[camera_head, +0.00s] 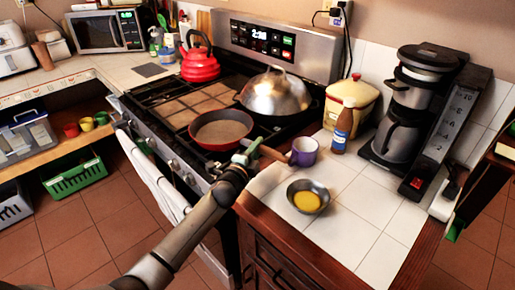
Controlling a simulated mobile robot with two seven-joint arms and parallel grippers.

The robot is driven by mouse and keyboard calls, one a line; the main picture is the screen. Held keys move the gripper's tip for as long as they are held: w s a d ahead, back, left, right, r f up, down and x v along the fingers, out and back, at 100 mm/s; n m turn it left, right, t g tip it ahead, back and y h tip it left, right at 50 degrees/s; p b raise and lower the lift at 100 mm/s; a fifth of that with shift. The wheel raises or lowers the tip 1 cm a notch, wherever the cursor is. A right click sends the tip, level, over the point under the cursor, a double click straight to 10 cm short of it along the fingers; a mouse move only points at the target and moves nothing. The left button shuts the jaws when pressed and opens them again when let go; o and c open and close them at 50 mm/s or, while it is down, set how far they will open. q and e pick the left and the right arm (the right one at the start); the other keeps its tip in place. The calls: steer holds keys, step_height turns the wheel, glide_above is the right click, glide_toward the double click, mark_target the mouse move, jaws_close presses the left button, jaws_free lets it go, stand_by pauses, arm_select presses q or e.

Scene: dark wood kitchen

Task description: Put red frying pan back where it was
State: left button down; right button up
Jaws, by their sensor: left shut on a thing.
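The red frying pan (221,130) is at the front right of the stove (152,120), its dark inside facing up and looking empty. It looks about level. I cannot tell whether it rests on the burner or hangs just above it. Its brown handle (271,152) points right, towards the white tiled counter. My left gripper (246,154) is shut on the handle near the pan's rim; the fingers hide part of it. My right gripper is not in view.
A purple mug (304,152) stands close to the handle's end, with a brown bottle (342,131) beyond. A metal bowl (308,197) with yellow contents sits in front. A domed lid (275,92) covers a pan behind; a red kettle (200,64) stands at the back left.

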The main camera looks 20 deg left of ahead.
arm_select(q)
steer(key=shift+r, duration=0.15)
steer(key=c, duration=1.1)
jaws_free()
steer(key=shift+f, duration=0.2)
steer(key=o, duration=0.3)
steer(key=shift+s, duration=0.1)
steer(key=s, duration=1.1)
steer(key=shift+s+r, duration=0.4)
